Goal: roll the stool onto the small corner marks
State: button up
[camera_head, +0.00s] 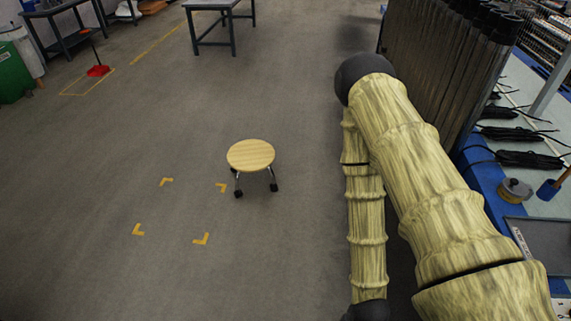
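The stool (251,155) has a round pale wooden seat and short metal legs with black casters. It stands upright on the grey floor, up and right of the small corner marks. The yellow corner marks show as a far left one (166,182), a far right one (221,187), a near left one (138,230) and a near right one (201,239). The floor between them is bare. The stool's casters are close to the far right mark but outside the marked square. My arm fills the right of the view; my gripper is not in view.
A workbench (540,190) with black cables and tools runs along the right, beside tall dark tubes (440,60). A grey table (219,12) stands at the top. A red dustpan (98,70) and a green bin (14,72) are at the upper left. The floor around the stool is clear.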

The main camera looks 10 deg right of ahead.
aim_at(252, 155)
jog(key=z, duration=0.45)
jog(key=i, duration=3)
jog(key=u, duration=0.5)
